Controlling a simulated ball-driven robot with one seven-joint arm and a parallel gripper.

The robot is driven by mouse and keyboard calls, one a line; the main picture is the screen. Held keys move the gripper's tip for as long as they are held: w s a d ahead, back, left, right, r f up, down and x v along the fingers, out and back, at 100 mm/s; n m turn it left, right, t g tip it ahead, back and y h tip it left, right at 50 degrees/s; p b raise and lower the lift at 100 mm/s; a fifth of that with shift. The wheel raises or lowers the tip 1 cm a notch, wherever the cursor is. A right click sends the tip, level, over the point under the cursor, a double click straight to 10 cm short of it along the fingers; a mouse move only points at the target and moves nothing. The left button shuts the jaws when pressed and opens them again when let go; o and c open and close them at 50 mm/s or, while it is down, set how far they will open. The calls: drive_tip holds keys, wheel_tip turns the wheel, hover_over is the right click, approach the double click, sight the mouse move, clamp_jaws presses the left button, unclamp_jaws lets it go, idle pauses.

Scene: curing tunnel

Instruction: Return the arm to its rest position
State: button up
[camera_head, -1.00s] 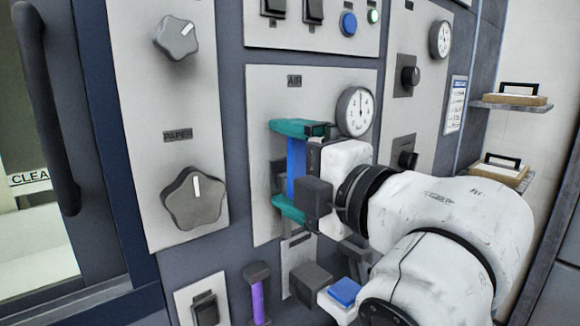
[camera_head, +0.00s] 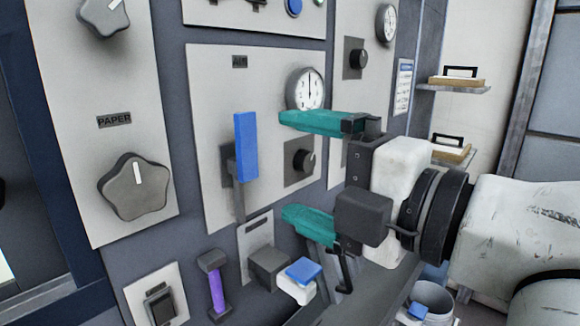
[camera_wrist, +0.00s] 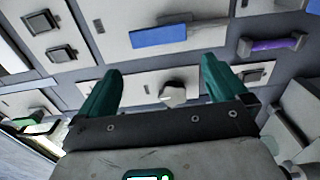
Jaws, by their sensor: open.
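My gripper (camera_head: 298,168) is open, with two teal fingers spread wide and nothing between them. It stands in front of the panel marked AIR, to the right of the blue lever handle (camera_head: 246,147) and apart from it. The blue handle stands upright on its dark mount. In the wrist view, the gripper (camera_wrist: 162,88) shows its two teal fingers pointing at the panels, with a pale knob beyond the gap. The blue handle (camera_wrist: 158,36) lies beyond the fingers there.
A round gauge (camera_head: 306,89) and a dark knob (camera_head: 299,160) sit close behind my fingers. A purple handle (camera_head: 217,288) and a block with a blue top (camera_head: 303,270) are below. A large PAPER knob (camera_head: 134,187) is at left. Shelves (camera_head: 455,88) hang at right.

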drive_tip(key=d+f+m+g+h+p, duration=0.1)
drive_tip(key=d+f+m+h+p, duration=0.15)
drive_tip(key=d+f+m, duration=0.5)
drive_tip(key=d+f+m+h+p, duration=0.15)
drive_tip(key=f+m+h, duration=0.3)
drive_tip(key=f, duration=0.65)
drive_tip(key=d+f+m+g+h+p, duration=0.1)
drive_tip(key=d+f+m+h, duration=0.1)
drive_tip(key=d+f+m, duration=0.55)
drive_tip(key=s+d+f+m+g+h+p, duration=0.2)
drive_tip(key=s+d+f+m+g, duration=0.2)
drive_tip(key=s+f, duration=0.6)
drive_tip(key=s+d+f+m+g+h+p, duration=0.1)
drive_tip(key=s+d+f+m+g+h, duration=0.2)
drive_tip(key=s+d+f, duration=0.4)
drive_tip(key=s+f+m+g, duration=0.1)
drive_tip(key=s+f+m, duration=0.1)
drive_tip(key=s, duration=0.5)
drive_tip(key=shift+s+d+f+p, duration=0.2)
drive_tip(key=shift+s+f+p, duration=0.2)
drive_tip(key=shift+f, duration=0.25)
drive_tip(key=shift+m, duration=0.25)
